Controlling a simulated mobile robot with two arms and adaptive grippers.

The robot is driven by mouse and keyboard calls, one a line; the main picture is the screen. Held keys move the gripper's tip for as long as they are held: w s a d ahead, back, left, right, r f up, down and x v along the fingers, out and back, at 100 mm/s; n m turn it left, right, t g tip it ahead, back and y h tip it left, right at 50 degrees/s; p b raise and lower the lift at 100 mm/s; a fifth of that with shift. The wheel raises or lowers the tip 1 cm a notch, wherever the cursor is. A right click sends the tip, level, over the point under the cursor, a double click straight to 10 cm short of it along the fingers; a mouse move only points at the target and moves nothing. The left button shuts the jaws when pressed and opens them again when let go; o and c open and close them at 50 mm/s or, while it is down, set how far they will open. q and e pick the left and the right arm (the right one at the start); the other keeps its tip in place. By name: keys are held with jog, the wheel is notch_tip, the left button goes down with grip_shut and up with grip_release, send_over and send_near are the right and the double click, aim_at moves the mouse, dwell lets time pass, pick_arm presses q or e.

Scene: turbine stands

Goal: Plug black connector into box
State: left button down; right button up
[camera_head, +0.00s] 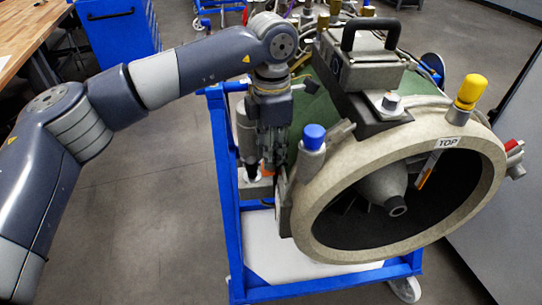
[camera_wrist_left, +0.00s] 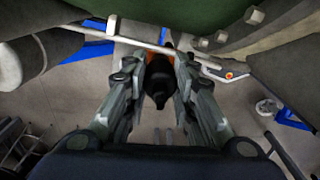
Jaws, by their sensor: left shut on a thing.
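My left gripper (camera_head: 268,160) points down beside the left flank of the turbine. In the left wrist view, its two fingers (camera_wrist_left: 158,68) are closed around the black connector (camera_wrist_left: 158,85), which has an orange part near its far end. In the head view the connector is mostly hidden by the gripper and cannot be made out clearly. A grey box with a black handle (camera_head: 362,72) sits on top of the turbine. Which box takes the connector cannot be told, and no contact between connector and a box is clear. My right gripper is not in view.
The turbine (camera_head: 310,222) rests on a blue wheeled stand (camera_head: 222,170). Blue (camera_head: 313,136) and yellow (camera_head: 470,90) caps stick up from its rim. Pipes and fittings (camera_wrist_left: 215,40) lie close to the fingers. Open floor (camera_head: 150,200) is at the left.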

pick_arm(q)
jog(key=shift+r+p, duration=0.4)
jog(key=shift+r, duration=0.3)
jog(key=shift+r+p, duration=0.75)
jog(key=shift+r, duration=0.65)
